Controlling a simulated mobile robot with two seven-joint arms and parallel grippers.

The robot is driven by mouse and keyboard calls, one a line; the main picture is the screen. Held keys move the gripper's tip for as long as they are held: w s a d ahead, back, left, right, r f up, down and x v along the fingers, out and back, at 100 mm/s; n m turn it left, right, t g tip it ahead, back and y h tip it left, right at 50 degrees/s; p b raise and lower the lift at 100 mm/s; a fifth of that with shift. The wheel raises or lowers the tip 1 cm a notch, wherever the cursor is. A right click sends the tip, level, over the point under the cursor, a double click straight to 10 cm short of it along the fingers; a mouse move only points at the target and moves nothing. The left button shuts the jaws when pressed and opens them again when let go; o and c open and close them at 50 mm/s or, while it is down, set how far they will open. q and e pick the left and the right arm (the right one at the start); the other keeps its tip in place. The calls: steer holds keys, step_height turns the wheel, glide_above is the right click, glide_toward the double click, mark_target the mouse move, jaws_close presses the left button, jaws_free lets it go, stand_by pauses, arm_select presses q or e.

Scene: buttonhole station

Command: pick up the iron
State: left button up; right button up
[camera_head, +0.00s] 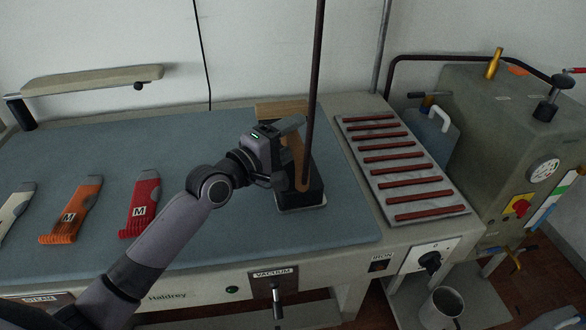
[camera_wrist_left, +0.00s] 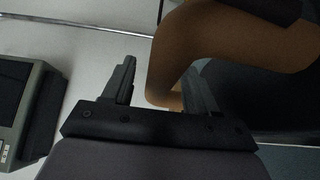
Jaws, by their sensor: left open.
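The iron (camera_head: 312,192) stands on the blue board, with a dark body, a pale soleplate edge and a brown handle (camera_head: 298,163). My left gripper (camera_head: 283,152) is open at the handle's left side, and the arm partly hides the iron. In the left wrist view the brown handle (camera_wrist_left: 205,45) is large, and part of it shows between the open fingers of the gripper (camera_wrist_left: 160,85). I cannot tell whether a finger touches it. The iron's dark body (camera_wrist_left: 245,95) is at the right there. My right gripper is not in view.
An iron rest (camera_head: 405,168) with red-brown bars lies to the right. Red (camera_head: 140,205), orange (camera_head: 78,208) and white (camera_head: 17,212) tools lie on the blue board (camera_head: 250,255). A dark pole or cord (camera_head: 315,80) rises above the iron. A boiler unit (camera_head: 490,130) stands far right.

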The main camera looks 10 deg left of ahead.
arm_select(q)
steer(key=shift+w, duration=0.1)
jaws_close()
stand_by(1.3)
